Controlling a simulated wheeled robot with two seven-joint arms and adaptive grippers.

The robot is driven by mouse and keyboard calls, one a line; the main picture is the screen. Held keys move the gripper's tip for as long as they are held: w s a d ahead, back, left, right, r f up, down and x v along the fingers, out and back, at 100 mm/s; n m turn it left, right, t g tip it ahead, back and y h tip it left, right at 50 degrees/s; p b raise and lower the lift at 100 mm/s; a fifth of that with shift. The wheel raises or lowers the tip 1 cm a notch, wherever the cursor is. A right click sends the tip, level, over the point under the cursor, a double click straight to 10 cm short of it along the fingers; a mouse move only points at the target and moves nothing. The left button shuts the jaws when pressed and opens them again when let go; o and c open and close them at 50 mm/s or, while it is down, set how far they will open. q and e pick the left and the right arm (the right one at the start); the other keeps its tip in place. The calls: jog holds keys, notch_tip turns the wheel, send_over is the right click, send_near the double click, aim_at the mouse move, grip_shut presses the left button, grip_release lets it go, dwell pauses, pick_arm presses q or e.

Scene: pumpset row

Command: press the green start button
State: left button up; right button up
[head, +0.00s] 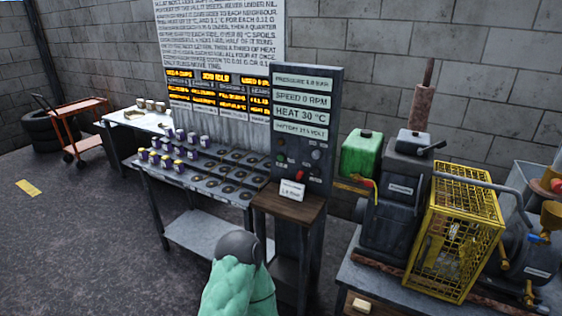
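A tall dark control panel (305,130) stands at the centre. Neither of my grippers is in view. A teal and dark grey part of mine shows at the bottom centre, below and left of the panel, apart from the buttons.
A wooden stand (290,204) with a small white card (292,190) is in front of the panel. A bench (205,185) with cups and round sockets is left. A green tank (361,155), engine and yellow cage (455,240) are right. Open floor lies left.

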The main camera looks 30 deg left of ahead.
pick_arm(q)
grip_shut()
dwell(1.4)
